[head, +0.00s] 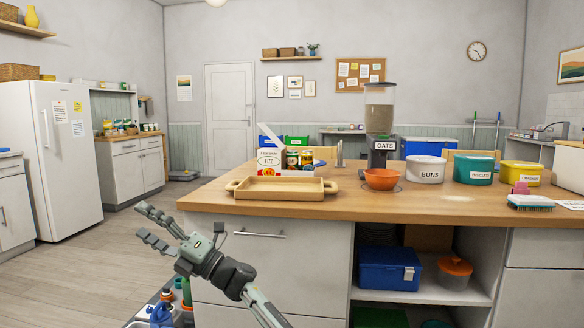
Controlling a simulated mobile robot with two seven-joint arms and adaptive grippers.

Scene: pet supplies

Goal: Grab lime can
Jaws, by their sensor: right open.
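Small cans (307,159) stand in a white carrier (269,155) labelled FIZZ on the wooden counter. They show red, green and yellowish bands, but they are too small for me to tell which is the lime can. The carrier's front wall hides their lower parts. My right gripper (148,228) is open and empty. It is in front of the counter's left end, below the top and well apart from the cans. My left gripper is not in view.
A wooden tray (281,196) lies in front of the carrier. An orange bowl (382,180) sits under the OATS dispenser (379,108). The BUNS (425,171), teal (473,170) and yellow (521,175) tubs stand to the right. The floor left of the counter is mostly clear.

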